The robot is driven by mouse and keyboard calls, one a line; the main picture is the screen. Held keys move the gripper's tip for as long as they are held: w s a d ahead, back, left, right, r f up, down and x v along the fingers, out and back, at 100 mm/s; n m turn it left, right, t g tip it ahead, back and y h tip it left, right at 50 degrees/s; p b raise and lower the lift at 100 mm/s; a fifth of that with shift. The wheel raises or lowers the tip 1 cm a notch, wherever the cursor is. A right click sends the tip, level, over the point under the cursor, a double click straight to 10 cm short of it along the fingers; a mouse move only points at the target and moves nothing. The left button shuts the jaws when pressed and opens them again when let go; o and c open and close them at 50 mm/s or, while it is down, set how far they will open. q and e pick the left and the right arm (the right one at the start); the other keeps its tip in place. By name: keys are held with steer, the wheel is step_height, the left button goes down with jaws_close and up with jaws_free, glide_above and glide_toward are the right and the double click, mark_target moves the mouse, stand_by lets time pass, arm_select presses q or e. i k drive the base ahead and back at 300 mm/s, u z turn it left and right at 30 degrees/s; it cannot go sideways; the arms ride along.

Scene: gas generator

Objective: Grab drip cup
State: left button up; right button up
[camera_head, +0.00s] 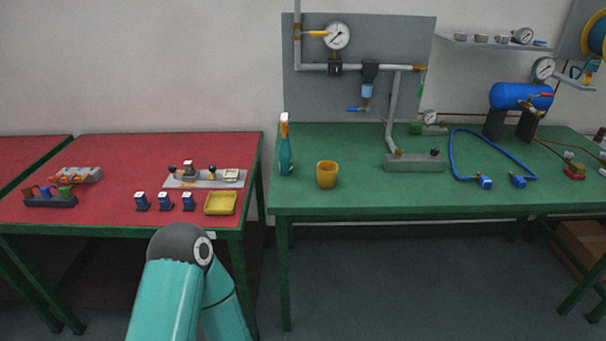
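A yellow-orange cup (327,175), which looks like the drip cup, stands upright on the left part of the green table (350,205). It is open at the top, and nothing touches it. A teal arm of mine rises at the bottom left, in front of the red table. Its gripper is out of the picture. My other arm and its gripper are not in view either.
A teal spray bottle (286,150) stands just left of the cup. A grey pipe base (414,163) stands to its right, below a gauge panel (305,95). A blue hose (454,150) lies farther right. The red table (100,215) holds small parts and a yellow tray (221,204).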

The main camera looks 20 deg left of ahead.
mark_target(327, 170)
steer(key=u, duration=0.35)
steer(key=i, duration=1.4)
steer(key=z, duration=0.35)
